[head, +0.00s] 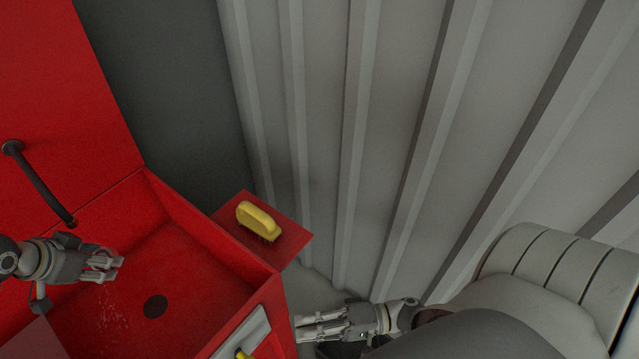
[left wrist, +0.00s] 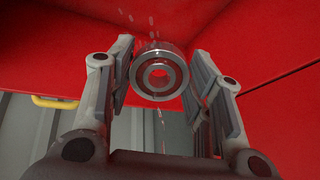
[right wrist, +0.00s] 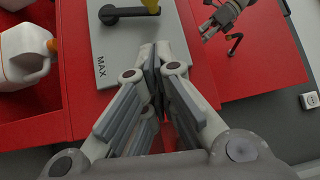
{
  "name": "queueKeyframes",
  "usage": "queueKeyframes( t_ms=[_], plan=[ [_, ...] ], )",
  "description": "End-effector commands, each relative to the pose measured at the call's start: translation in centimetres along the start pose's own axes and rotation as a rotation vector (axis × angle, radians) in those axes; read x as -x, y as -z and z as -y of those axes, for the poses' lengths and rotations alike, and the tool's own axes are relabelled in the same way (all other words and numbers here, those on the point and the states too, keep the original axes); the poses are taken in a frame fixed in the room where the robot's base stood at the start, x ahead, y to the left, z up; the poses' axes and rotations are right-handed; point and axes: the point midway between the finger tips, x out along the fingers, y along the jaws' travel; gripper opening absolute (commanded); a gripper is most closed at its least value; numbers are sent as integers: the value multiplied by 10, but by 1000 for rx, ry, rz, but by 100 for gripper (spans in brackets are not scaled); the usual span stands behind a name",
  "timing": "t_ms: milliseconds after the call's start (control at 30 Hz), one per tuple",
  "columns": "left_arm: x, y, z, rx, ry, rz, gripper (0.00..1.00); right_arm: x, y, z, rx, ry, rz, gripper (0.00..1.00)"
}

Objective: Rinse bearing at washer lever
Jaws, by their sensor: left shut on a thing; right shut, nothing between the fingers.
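My left gripper (head: 112,263) is over the red washer basin (head: 195,270), below the end of the black spout (head: 42,185). In the left wrist view it is shut on the steel bearing (left wrist: 160,74), a ring held between the fingertips. In the head view the bearing is hard to make out. Water drops show around it and fall into the basin. The washer lever (right wrist: 130,14), dark with a yellow end, sits on a grey plate marked MAX (right wrist: 102,65). My right gripper (head: 318,327) is shut and empty, beside the washer's side and apart from the lever.
A yellow brush (head: 258,220) lies on a red side shelf (head: 293,236) at the basin's right edge. White jugs (right wrist: 25,55) with orange parts stand at the left of the right wrist view. A ribbed grey wall (head: 400,130) rises behind. The basin has a dark drain (head: 155,306).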

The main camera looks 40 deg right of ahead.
Motion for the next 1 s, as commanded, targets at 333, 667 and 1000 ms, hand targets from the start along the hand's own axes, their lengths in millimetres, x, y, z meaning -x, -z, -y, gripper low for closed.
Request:
queueKeyframes(
  t_ms=[333,667,1000],
  plan=[
    [0,0,0,0,1,-1,19,-61,-16,0,-2,1,1,0],
    [0,0,0,0,1,-1,19,-73,-28,0,-1,-1,0,0],
    [0,0,0,0,1,-1,19,-74,-30,1,12,-13,2,0]
  ],
)
